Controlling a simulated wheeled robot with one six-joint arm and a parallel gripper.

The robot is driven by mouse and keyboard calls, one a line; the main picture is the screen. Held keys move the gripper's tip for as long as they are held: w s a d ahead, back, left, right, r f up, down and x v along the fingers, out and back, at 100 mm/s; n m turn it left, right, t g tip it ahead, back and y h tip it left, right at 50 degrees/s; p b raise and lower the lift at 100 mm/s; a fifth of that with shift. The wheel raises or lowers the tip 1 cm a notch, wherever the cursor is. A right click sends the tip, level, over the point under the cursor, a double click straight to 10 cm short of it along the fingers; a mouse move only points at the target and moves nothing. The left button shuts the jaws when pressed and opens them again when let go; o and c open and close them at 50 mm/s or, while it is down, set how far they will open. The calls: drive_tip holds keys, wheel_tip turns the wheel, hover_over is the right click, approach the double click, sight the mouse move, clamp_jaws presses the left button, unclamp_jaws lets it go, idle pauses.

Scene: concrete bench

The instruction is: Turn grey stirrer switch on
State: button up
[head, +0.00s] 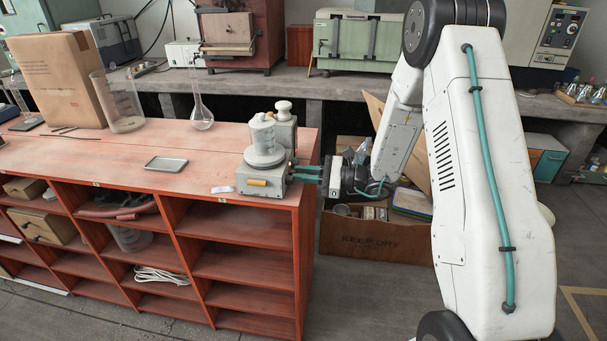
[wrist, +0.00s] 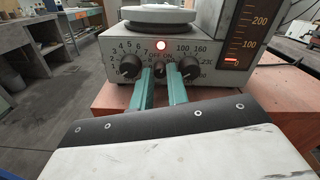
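A small dark switch (wrist: 160,69) sits between the dials, under an OFF ON label. My gripper (wrist: 161,72) is at the panel, its two teal fingers apart on either side of the switch. Contact with it cannot be told. The switch's lower part and exact position are unclear.
A grey unit with a dark scale (wrist: 245,35) stands close beside the stirrer. A small tray (head: 166,164), a flask (head: 201,115), a large beaker (head: 122,100) and a cardboard box (head: 62,80) are farther left on the bench. A crate (head: 370,238) stands on the floor below my arm.

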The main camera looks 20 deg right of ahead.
drive_tip(key=o, duration=0.4)
drive_tip(key=shift+c, duration=0.2)
